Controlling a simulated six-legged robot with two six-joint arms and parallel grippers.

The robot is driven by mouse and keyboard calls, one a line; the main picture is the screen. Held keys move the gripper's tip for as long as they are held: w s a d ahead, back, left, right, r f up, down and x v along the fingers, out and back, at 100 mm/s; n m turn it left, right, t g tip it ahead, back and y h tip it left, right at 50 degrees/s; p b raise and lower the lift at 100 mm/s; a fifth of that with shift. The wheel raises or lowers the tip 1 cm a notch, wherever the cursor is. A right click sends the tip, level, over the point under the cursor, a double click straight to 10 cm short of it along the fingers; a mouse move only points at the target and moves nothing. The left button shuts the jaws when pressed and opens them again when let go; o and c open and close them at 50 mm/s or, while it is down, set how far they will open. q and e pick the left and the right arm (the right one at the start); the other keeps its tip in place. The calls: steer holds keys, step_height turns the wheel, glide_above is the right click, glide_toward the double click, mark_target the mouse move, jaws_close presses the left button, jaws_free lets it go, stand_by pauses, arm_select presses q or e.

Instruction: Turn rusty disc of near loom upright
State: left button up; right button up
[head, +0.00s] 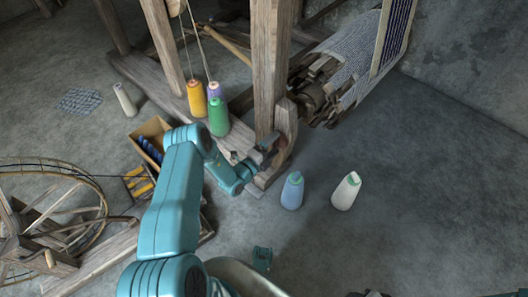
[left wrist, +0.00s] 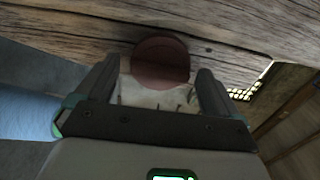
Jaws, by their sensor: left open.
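The near loom's wooden frame (head: 268,75) stands in the upper middle of the head view. Its rusty disc (left wrist: 160,60) shows as a reddish-brown round piece against a wooden beam in the left wrist view. A pale part lies below it. My left gripper (head: 254,158) is open at the foot of the loom post. In the left wrist view its two fingers (left wrist: 158,78) stand on either side of the disc, with gaps visible. In the head view the gripper and post largely hide the disc, so its tilt is unclear.
A blue-grey cone (head: 291,191) and a white cone (head: 346,192) stand on the floor right of the gripper. Orange (head: 196,98) and green (head: 218,117) thread cones stand on the loom's base. A spinning wheel (head: 60,215) is at left. The right floor is clear.

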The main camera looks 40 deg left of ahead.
arm_select(q)
steer(key=s+a+p, duration=0.1)
steer(key=s+p, duration=0.3)
steer(key=s, duration=1.2)
steer(key=shift+a, duration=0.1)
